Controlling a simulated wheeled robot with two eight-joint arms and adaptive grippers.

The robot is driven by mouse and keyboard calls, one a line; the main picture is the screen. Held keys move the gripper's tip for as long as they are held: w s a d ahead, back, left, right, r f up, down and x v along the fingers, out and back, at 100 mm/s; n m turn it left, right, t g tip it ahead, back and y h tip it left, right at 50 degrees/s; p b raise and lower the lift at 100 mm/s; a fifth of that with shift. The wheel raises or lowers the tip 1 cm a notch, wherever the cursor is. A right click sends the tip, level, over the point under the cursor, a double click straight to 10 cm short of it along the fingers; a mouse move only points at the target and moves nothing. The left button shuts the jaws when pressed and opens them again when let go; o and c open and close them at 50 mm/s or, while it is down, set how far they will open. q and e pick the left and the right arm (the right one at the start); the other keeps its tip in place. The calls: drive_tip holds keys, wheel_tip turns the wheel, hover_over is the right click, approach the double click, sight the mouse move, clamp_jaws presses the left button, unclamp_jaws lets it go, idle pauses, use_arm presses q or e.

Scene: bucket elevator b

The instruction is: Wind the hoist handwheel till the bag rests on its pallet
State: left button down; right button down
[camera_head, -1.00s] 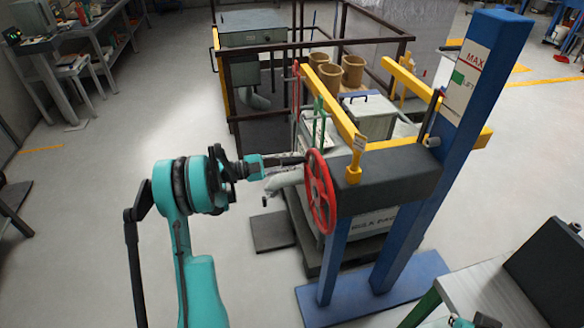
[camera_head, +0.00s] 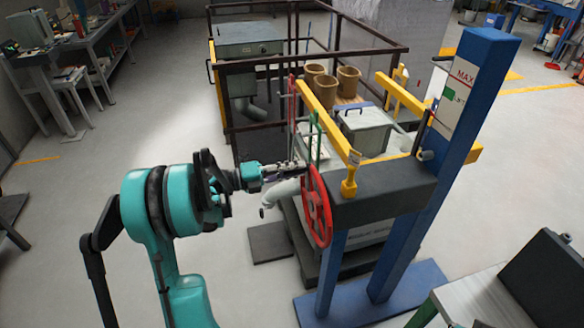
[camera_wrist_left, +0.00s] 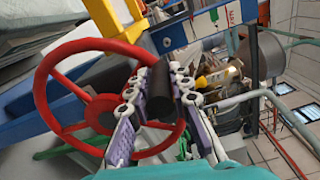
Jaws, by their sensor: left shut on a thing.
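The red handwheel (camera_head: 316,207) is on the near side of the blue hoist frame; its spokes and rim also show in the wrist view (camera_wrist_left: 45,85). My left gripper (camera_head: 292,167) is at the wheel's upper rim. In the wrist view its fingers (camera_wrist_left: 160,95) are closed on the wheel's dark handle (camera_wrist_left: 160,88). The pale bulk bag (camera_head: 372,234) is partly hidden behind the hoist frame, low over the dark pallet (camera_head: 310,258). I cannot tell whether they touch. My right gripper is not in view.
The blue post (camera_head: 470,95) carries a MAX scale with a green mark. Yellow bars (camera_head: 330,120) extend over the bag. A grey pipe (camera_head: 282,192) sits just below my left gripper.

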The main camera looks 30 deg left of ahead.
use_arm(q)
drive_tip(key=shift+s+d+r+m, duration=0.3)
drive_tip(key=shift+s+d+m, duration=0.55)
drive_tip(key=shift+s+d, duration=0.15)
drive_tip(key=shift+s+d+r+m, duration=0.25)
drive_tip(key=shift+s+d+m, duration=0.6)
drive_tip(key=shift+s, duration=0.1)
drive_tip(key=c, duration=1.4)
unclamp_jaws()
drive_tip(key=shift+d, duration=0.1)
drive_tip(key=shift+o, duration=0.2)
drive_tip(key=v, duration=1.2)
